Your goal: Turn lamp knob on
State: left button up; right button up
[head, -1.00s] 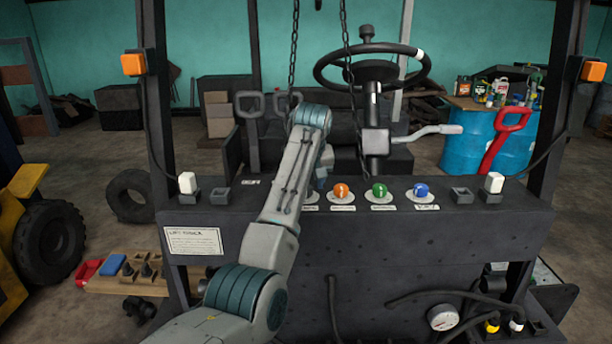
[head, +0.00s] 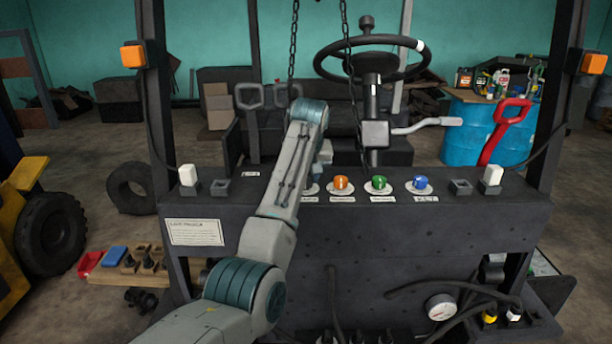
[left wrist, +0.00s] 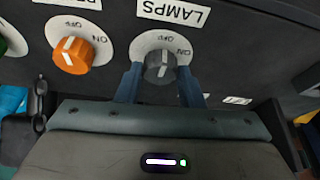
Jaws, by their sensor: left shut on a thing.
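The lamp knob (left wrist: 160,66) is grey, on a round white plate marked OFF and ON, beside a LAMPS label (left wrist: 173,11) that appears upside down in the left wrist view. Its white mark points roughly toward OFF. My left gripper (left wrist: 158,84) has one blue finger on each side of the knob and is shut on it. In the head view my left arm hides the knob and the fingers; only an edge of the white plate shows. My right gripper is in neither view.
An orange knob (left wrist: 75,54) sits beside the lamp knob. Green (head: 379,183) and blue (head: 420,183) knobs follow along the black panel (head: 400,220). The steering wheel (head: 425,48) and a grey lever (head: 428,124) stand behind. A chain (head: 294,50) hangs above my arm.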

pick_arm(q)
jog(key=m+h, duration=0.1)
jog(key=m, duration=0.2)
jog(key=m+h, duration=0.1)
jog(key=m, duration=0.2)
jog(key=shift+a+r+m, duration=0.1)
jog(key=shift+a+m, duration=0.1)
jog(key=shift+m, duration=0.1)
jog(key=m+g+h, duration=0.1)
jog(key=m+h, duration=0.1)
jog(key=m, duration=0.2)
jog(key=shift+w+a+m, duration=0.1)
jog(key=shift+m, duration=0.2)
jog(key=shift+g, duration=0.3)
jog(key=o, duration=1)
